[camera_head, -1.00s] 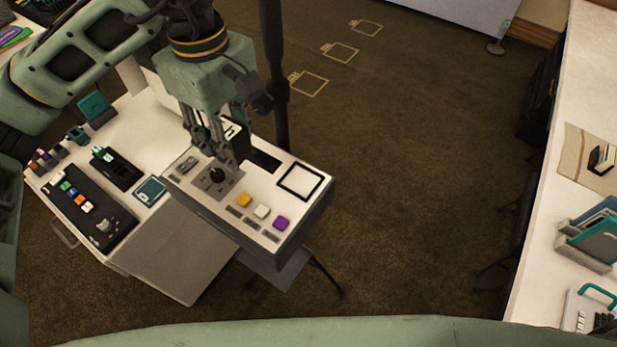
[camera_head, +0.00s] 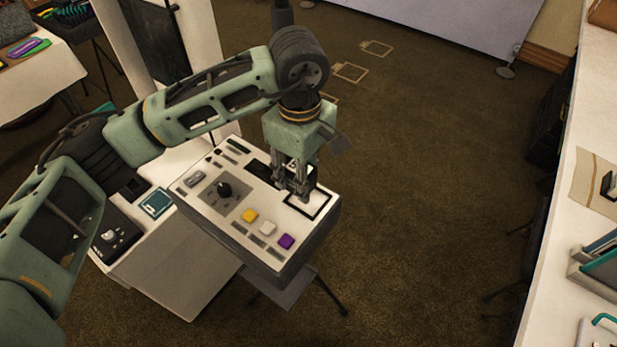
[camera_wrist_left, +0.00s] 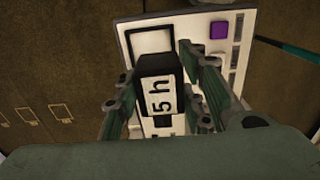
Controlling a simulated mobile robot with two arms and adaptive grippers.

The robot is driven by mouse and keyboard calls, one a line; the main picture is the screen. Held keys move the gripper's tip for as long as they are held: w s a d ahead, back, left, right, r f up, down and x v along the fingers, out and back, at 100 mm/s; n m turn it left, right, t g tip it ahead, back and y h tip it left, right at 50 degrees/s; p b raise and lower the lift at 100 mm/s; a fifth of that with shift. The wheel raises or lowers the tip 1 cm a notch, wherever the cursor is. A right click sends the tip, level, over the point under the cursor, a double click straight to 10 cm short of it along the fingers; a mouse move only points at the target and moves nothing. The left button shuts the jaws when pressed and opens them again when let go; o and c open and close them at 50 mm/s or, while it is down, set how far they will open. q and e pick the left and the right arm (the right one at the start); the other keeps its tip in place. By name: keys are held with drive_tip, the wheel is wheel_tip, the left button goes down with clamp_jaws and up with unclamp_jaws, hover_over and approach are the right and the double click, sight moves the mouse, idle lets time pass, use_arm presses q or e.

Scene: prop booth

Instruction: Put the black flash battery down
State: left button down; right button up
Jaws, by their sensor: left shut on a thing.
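The black flash battery (camera_wrist_left: 156,66) shows in the left wrist view as a black block with a white label reading "5 h". My left gripper (camera_head: 298,193) is shut on it, with fingers on both sides. In the head view the fingers point down at the black-outlined white square (camera_head: 325,205) on the right end of the white control console (camera_head: 205,200). The square also shows in the left wrist view (camera_wrist_left: 150,41), just beyond the battery. The fingers mostly hide the battery in the head view, and I cannot tell whether it touches the console. My right gripper is not in view.
The console carries a black knob (camera_head: 224,189) and yellow (camera_head: 249,215), white (camera_head: 267,228) and purple (camera_head: 286,241) buttons. A teal-edged square (camera_head: 157,203) lies on the white cart to the left. A long white counter (camera_head: 560,285) stands at right. Open carpet lies between.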

use_arm(q)
drive_tip(key=shift+w+d+f, duration=0.25)
drive_tip(key=shift+d+f, duration=0.15)
drive_tip(key=shift+d, duration=0.25)
drive_tip(key=shift+f+p, duration=0.4)
drive_tip(key=shift+p, duration=0.1)
wheel_tip(320, 180, down, 3)
drive_tip(key=shift+f+p, duration=0.1)
drive_tip(key=shift+p, duration=0.65)
